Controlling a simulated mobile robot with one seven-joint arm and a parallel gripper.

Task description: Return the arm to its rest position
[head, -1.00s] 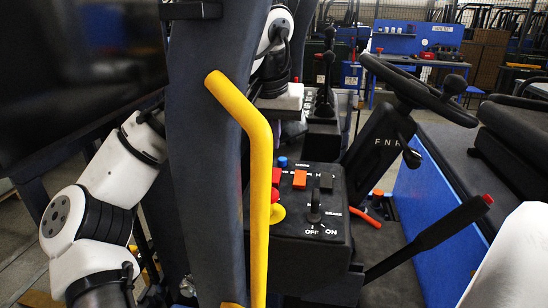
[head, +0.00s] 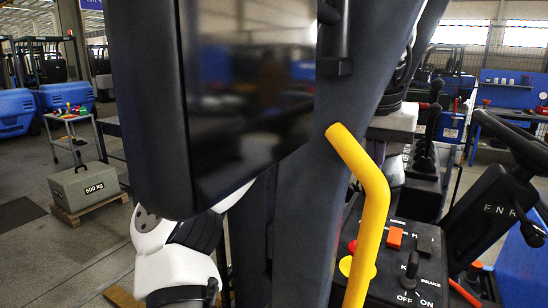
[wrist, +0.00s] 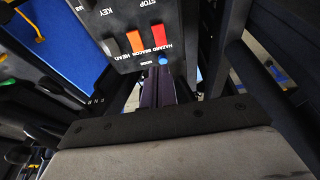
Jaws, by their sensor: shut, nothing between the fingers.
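My arm's white and black links (head: 180,260) show at the lower left of the head view, bent and partly hidden behind a dark screen. My gripper (wrist: 162,76) shows in the wrist view as two dark fingers lying together, with nothing visible between them. They point toward a black control panel (wrist: 122,62), with the tips close to a blue knob (wrist: 163,59). I cannot tell whether they touch it. In the head view I cannot make out the fingers; the dark post and yellow handrail stand in front of that area.
The dark screen (head: 245,95), post (head: 318,220) and yellow handrail (head: 372,200) crowd the arm. The panel carries an orange switch (head: 394,238) and a black lever (head: 410,268). A steering wheel (head: 515,140) is at right.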

